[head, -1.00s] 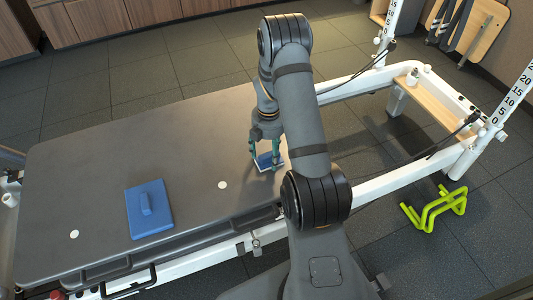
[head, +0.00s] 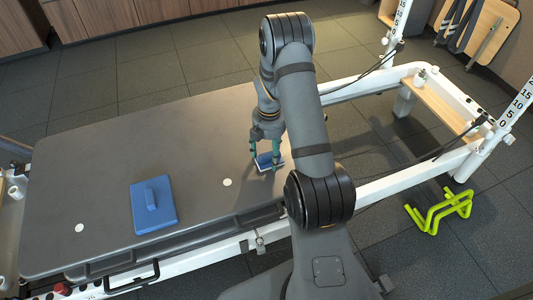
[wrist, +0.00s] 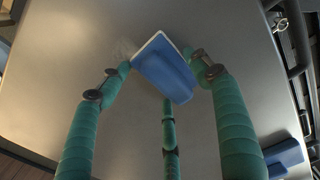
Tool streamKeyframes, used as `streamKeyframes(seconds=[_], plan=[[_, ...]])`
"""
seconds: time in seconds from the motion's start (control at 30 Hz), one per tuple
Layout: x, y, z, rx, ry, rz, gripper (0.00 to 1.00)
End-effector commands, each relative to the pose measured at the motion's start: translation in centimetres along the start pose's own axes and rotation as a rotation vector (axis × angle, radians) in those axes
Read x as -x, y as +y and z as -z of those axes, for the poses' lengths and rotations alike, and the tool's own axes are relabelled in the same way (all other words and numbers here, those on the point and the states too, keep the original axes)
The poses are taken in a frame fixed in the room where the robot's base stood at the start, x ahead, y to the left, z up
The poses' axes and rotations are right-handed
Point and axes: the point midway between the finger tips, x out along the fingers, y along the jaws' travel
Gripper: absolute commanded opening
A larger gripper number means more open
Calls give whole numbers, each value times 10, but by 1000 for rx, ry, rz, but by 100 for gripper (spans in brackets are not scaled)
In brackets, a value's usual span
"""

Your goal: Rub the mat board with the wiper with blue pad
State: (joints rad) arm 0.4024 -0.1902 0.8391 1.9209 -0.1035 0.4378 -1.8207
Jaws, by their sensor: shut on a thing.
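The mat board (head: 110,175) is a wide, flat grey board that fills much of the head view. It also lies behind everything in the wrist view (wrist: 70,60). My gripper (head: 267,158) is over its right part, with teal fingers around a small blue wiper with a pale edge (head: 268,161). In the wrist view the wiper's blue pad (wrist: 165,70) sits tilted between the fingertips, with one white edge. My gripper is shut on it. It is at or just above the board; I cannot tell whether it touches.
A second blue block with a raised handle (head: 153,206) lies on the board's left part. A white frame with a wooden shelf (head: 447,101) stands at right. A lime-green hurdle (head: 440,211) stands on the floor.

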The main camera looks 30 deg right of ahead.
Motion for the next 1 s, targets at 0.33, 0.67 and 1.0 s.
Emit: streamKeyframes(seconds=[0.33, 0.67, 1.0], plan=[[0, -2, -17, -2, 0, 4, 43], [2, -1, -8, 2, 0, 3, 43], [0, -1, 6, 3, 0, 2, 43]])
